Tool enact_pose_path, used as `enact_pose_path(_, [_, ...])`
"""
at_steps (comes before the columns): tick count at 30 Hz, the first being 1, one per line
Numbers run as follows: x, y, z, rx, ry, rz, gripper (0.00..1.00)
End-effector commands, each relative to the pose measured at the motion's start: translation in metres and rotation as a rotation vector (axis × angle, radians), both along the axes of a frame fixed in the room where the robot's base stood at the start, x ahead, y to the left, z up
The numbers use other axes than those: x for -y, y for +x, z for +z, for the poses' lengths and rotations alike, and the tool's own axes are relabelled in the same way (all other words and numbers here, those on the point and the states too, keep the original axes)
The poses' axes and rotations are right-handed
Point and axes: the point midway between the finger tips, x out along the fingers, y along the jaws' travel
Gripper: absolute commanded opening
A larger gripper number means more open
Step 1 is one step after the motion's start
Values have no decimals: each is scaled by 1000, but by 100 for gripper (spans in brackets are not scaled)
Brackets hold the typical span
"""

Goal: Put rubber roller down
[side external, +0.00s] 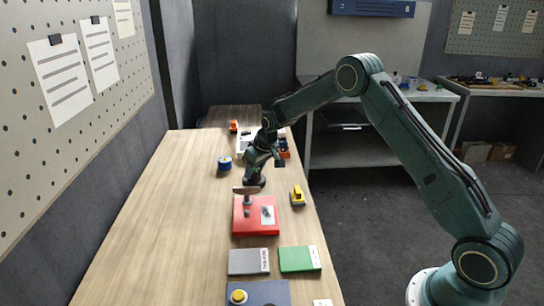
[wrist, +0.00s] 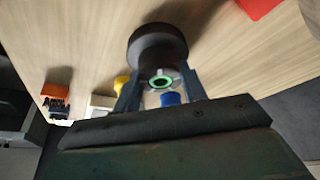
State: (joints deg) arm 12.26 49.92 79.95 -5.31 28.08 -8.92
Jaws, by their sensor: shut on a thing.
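My gripper (side external: 259,168) points down over the table, just behind the red box (side external: 239,226). It is shut on a dark, round-headed thing (wrist: 157,42), which has a green ring between the fingers in the wrist view; my gripper shows there too (wrist: 160,95). In the side view the dark thing (side external: 254,181) hangs at the fingertips, close to the table; I cannot tell whether it touches. Its shape does not clearly show a roller. A T-shaped thing with a reddish-brown bar (side external: 246,190) and grey stem stands at the back of the red box.
A yellow-topped block (side external: 298,196) lies right of the gripper and a blue round thing (side external: 224,164) to its left. A white box (side external: 244,145) and orange things stand behind. Grey (side external: 248,261) and green (side external: 300,259) boxes lie in front. The table's left side is clear.

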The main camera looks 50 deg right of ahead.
Motion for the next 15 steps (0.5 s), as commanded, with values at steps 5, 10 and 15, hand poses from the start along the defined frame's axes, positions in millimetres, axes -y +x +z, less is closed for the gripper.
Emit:
enact_pose_path(5, [0, 0, 0, -1, 0, 0, 64])
enact_pose_path(10, [0, 0, 0, 0, 0, 0, 64])
enact_pose_path(15, [0, 0, 2, 1, 0, 0, 64])
